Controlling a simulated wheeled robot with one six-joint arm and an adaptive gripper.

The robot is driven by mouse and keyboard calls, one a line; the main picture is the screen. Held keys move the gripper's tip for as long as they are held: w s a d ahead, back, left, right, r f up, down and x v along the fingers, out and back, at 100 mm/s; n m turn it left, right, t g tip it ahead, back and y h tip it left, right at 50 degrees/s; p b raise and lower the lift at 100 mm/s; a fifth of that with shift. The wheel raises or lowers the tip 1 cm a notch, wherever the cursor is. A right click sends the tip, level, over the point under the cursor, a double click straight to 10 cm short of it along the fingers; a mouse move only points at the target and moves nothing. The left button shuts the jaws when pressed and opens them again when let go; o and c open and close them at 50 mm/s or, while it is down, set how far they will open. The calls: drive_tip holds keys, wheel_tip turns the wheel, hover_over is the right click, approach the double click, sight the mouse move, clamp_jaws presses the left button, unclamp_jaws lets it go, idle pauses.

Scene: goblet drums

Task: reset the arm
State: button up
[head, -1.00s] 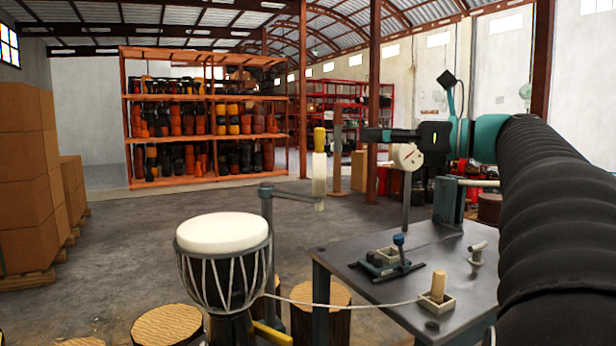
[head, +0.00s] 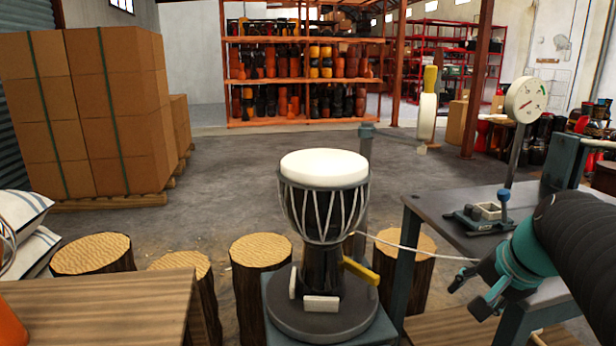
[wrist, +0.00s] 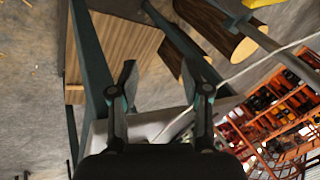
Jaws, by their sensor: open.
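My gripper (head: 482,294) is at the lower right of the head view, at the end of my dark sleeved arm, in front of the metal table (head: 440,207). In the wrist view my gripper (wrist: 160,85) shows two fingers spread apart with nothing between them. A goblet drum (head: 325,200) with a white head and pale cords stands upright on a round dark turntable (head: 330,318), left of my gripper and apart from it. A pale cord (head: 415,249) runs from near the drum towards the table.
A dial gauge (head: 525,100) stands at the table's back. A small fixture (head: 488,212) sits on the table. Several log stools (head: 262,250) surround the drum stand. A wooden tabletop (head: 95,310) is at lower left. Stacked cartons (head: 90,120) stand at left. The floor behind the drum is clear.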

drive_tip(key=s+a+f+n+h, duration=0.1)
drive_tip(key=s+a+f+n, duration=0.5)
drive_tip(key=s+a+n, duration=0.3)
drive_tip(key=s+a, duration=0.2)
drive_tip(key=shift+s+f+n, duration=0.3)
drive_tip(key=shift+a, duration=0.35)
drive_tip(key=shift+c, duration=0.5)
drive_tip(key=shift+a, duration=0.1)
